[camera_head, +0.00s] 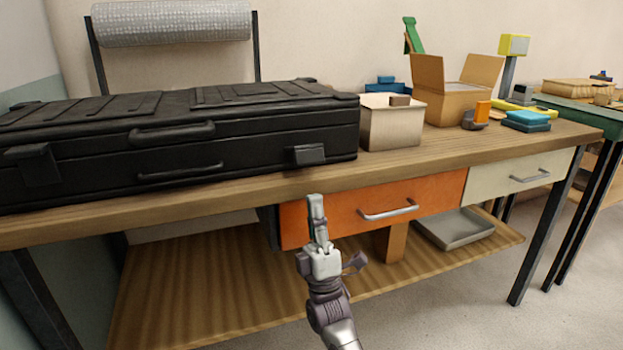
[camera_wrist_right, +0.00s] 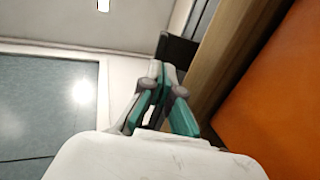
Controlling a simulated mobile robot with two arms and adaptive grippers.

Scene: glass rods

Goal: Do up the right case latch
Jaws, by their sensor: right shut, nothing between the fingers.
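A long black case (camera_head: 180,135) lies with its lid down on the wooden workbench, its front facing me. The right case latch (camera_head: 307,155) is a small black block near the right end of the case front; it appears to stand out from the face, but I cannot tell its exact angle. My right gripper (camera_head: 316,205) is shut and empty, in front of the bench edge and below the latch, apart from it. In the right wrist view its fingers (camera_wrist_right: 158,72) are together, with a dark block (camera_wrist_right: 175,50) beyond them, probably part of the latch or case. My left gripper is out of view.
A left latch (camera_head: 33,165) and a handle (camera_head: 172,132) are also on the case front. A white box (camera_head: 391,124) stands close to the case's right end. The orange drawer (camera_head: 340,212) is under the bench top, just behind my right gripper. The air before the latch is clear.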

